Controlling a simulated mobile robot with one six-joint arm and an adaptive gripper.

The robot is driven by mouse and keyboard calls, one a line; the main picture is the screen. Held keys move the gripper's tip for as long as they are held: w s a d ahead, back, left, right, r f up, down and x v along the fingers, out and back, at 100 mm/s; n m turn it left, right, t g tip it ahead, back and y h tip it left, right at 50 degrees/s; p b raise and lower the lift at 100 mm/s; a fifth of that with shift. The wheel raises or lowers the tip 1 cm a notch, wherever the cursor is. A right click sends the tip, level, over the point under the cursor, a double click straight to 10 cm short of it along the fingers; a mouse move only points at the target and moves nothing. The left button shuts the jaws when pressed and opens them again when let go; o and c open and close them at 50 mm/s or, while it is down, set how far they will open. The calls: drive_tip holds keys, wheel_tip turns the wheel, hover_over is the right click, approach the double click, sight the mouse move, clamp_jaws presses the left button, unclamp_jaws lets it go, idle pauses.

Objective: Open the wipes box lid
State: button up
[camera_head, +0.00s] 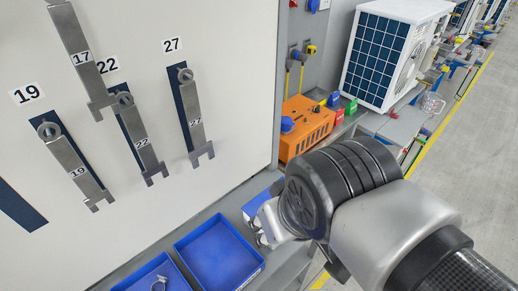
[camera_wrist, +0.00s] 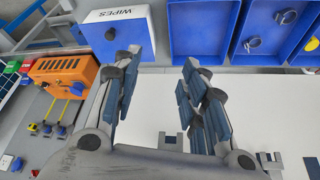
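The wipes box (camera_wrist: 117,14) is at the top of the wrist view, with a white side marked "WIPES". In the head view only part of the blue lid (camera_head: 254,205) shows; my gripper and wrist hide much of the box. My gripper (camera_wrist: 162,72) is open and empty, its two fingers wide apart.
Blue trays (camera_head: 220,252) stand beside the box, one (camera_wrist: 265,40) with metal rings inside. An orange unit (camera_head: 305,128) sits on its other side. A white panel (camera_head: 130,30) with hanging numbered metal tools rises behind the bench. Open floor (camera_head: 480,140) lies to the right.

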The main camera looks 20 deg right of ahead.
drive_tip(key=w+d+n+g+p, duration=0.5)
drive_tip(key=w+d+n+p, duration=0.4)
drive_tip(key=w+d+n, duration=0.3)
drive_tip(key=shift+n, duration=0.4)
drive_tip(key=f+b, duration=0.1)
drive_tip(key=f, duration=0.4)
drive_tip(key=f+b, duration=0.2)
drive_tip(key=f, duration=0.4)
drive_tip(key=f+b, duration=0.1)
drive_tip(key=f, duration=0.5)
drive_tip(key=shift+s+a, duration=0.1)
drive_tip(key=shift+a, duration=0.3)
drive_tip(key=shift+c, duration=0.4)
clamp_jaws()
drive_tip(key=shift+r, duration=0.1)
